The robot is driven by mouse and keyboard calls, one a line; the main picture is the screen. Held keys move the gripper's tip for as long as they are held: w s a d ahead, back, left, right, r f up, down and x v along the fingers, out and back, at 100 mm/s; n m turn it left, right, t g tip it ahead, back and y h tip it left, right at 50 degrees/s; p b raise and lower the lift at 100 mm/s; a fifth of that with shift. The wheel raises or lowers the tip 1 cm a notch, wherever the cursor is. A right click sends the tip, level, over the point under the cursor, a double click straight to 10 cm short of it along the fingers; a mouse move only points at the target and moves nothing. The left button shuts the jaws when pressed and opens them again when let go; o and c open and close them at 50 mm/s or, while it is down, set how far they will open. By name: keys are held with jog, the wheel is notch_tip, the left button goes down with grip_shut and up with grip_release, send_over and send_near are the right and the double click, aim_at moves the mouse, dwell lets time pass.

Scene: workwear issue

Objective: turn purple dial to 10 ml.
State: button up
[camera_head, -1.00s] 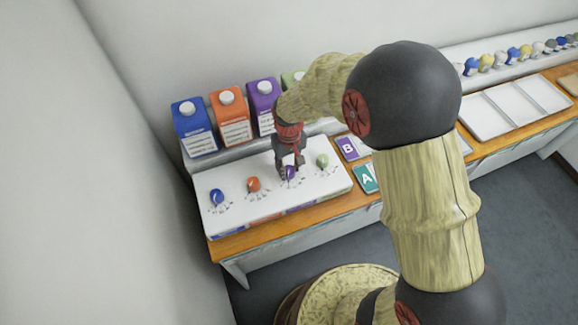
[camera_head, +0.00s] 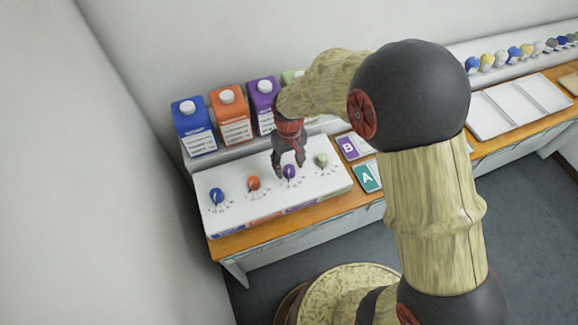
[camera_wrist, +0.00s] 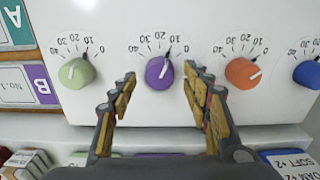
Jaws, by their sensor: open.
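The purple dial (camera_wrist: 159,71) is on the white panel (camera_wrist: 120,100) between the green dial (camera_wrist: 76,73) and the orange dial (camera_wrist: 242,73). Its white pointer line appears to aim close to the 10 mark of its scale. In the head view the purple dial (camera_head: 289,172) shows just below my gripper (camera_head: 289,172). In the wrist view my gripper (camera_wrist: 160,74) is open, with one fingertip on each side of the dial and visible gaps to both. The fingers appear apart from the dial; their exact height above it is hard to tell.
A blue dial (camera_head: 216,196) is at the panel's left end. Blue (camera_head: 193,127), orange (camera_head: 231,116) and purple (camera_head: 264,104) cartons stand behind the panel. Cards marked B (camera_head: 348,148) and A (camera_head: 367,178) lie to its right. White trays (camera_head: 490,112) are farther right.

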aim_at(289, 168)
notch_tip(289, 168, up, 11)
jog(key=shift+f, duration=0.15)
dwell(0.5)
jog(key=s+d+r+m+t+b, duration=0.2)
jog(key=s+d+r, duration=0.4)
jog(key=s, duration=0.4)
jog(key=s+d+r+m+t+b, duration=0.1)
jog(key=s+d+r+t+b, duration=0.1)
jog(key=s+d+r, duration=0.5)
jog(key=s+d+t, duration=0.1)
jog(key=s, duration=0.2)
jog(key=shift+d+m+t, duration=0.15)
jog(key=shift+m+t, duration=0.15)
jog(key=shift+m, duration=0.1)
jog(key=shift+s+r, duration=0.1)
dwell(1.0)
